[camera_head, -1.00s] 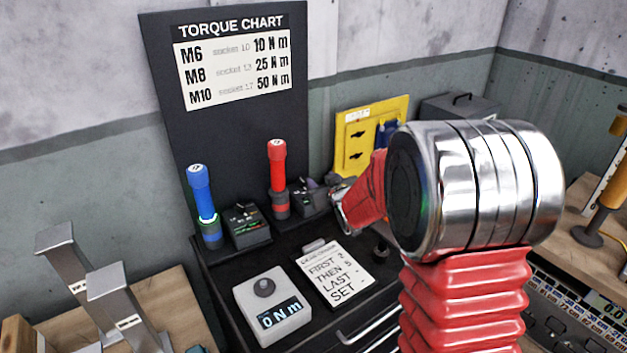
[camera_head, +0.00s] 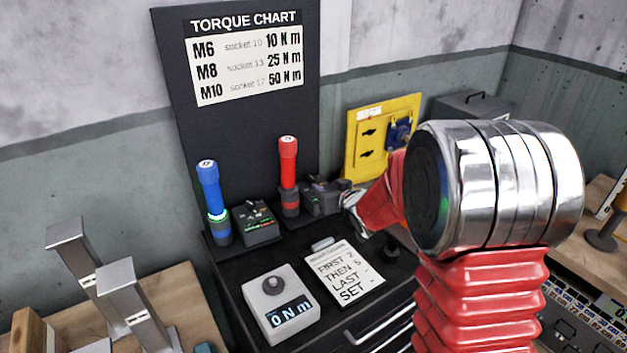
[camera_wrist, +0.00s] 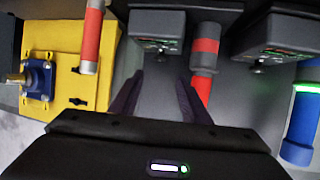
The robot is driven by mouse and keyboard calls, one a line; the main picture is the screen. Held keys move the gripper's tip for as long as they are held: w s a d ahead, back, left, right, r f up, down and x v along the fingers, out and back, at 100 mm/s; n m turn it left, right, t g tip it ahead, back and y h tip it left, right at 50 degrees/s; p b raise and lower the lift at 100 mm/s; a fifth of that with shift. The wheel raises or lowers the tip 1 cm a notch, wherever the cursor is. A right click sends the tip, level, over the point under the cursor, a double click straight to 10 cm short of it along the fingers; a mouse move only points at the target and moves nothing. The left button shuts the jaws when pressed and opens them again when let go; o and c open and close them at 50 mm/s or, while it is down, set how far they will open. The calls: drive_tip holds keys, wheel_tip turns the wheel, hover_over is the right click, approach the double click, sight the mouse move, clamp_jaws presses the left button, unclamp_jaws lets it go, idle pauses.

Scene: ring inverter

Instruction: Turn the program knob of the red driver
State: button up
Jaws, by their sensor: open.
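The red driver (camera_head: 288,163) stands upright in its dark holder on the black bench top. It also shows in the wrist view (camera_wrist: 204,65). Beside it is a small dark control box (camera_head: 322,200), partly covered by my gripper in the head view. In the wrist view this box (camera_wrist: 150,22) has a small knob (camera_wrist: 161,46) on its front. My gripper (camera_wrist: 160,80) is open and empty. Its two dark fingers point toward the box, with the knob just past the gap between the tips. No contact with the knob is visible.
The blue driver (camera_head: 209,195) and its box (camera_head: 258,222) stand to the left. A yellow panel (camera_head: 362,155) is behind my arm. A grey 0 N m display (camera_head: 280,305) and a paper note (camera_head: 344,273) lie in front. A torque chart (camera_head: 250,60) hangs behind.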

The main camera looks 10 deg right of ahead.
sight(312, 178)
drive_tip(key=shift+x, duration=6.4)
drive_tip(key=shift+f, duration=0.1)
drive_tip(key=shift+c, duration=0.6)
drive_tip(key=c, duration=0.9)
